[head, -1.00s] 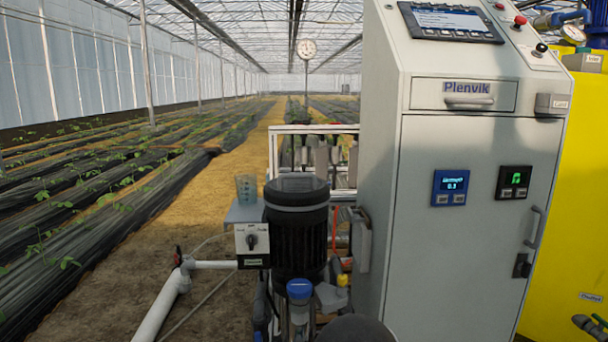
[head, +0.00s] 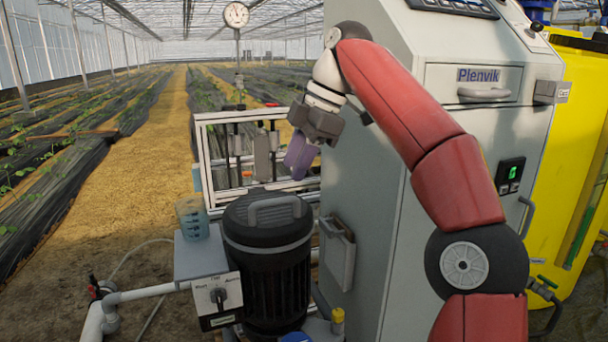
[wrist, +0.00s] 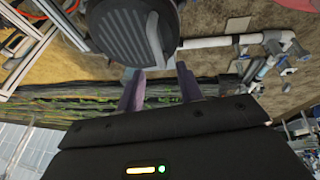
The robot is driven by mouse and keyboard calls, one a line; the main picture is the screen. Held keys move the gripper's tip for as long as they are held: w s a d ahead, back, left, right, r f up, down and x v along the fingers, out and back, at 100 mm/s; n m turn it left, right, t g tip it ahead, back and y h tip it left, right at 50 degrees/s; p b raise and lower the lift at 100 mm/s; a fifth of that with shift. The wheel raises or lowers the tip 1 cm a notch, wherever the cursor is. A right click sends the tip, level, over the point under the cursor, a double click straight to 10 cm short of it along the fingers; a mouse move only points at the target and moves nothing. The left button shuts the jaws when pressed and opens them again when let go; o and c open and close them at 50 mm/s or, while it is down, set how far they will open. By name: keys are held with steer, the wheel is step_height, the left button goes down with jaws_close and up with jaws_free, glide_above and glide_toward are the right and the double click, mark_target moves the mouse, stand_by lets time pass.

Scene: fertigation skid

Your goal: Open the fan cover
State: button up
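The fan cover (head: 250,222) is a dark ribbed cap with a grey bar handle (head: 275,205). It sits flat on top of the upright black motor (head: 270,285), in the lower middle of the head view. In the wrist view the cover (wrist: 118,28) is at the top, its handle (wrist: 154,40) crossing its right side. My gripper (head: 297,166) hangs above and slightly right of the cover, apart from it. In the wrist view its two purple fingers (wrist: 160,85) stand apart with nothing between them.
A white frame (head: 203,160) stands behind. White pipe (head: 140,293) runs left.

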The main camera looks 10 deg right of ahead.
mark_target(286, 199)
steer(key=b+x, duration=0.1)
steer(key=x, duration=0.1)
steer(key=b+x, duration=0.1)
steer(key=x, duration=0.1)
steer(key=b+x, duration=0.1)
steer(key=x, duration=0.2)
steer(key=shift+w+d+f, duration=0.15)
steer(key=shift+w+d, duration=0.15)
steer(key=shift+w, duration=0.05)
jaws_close()
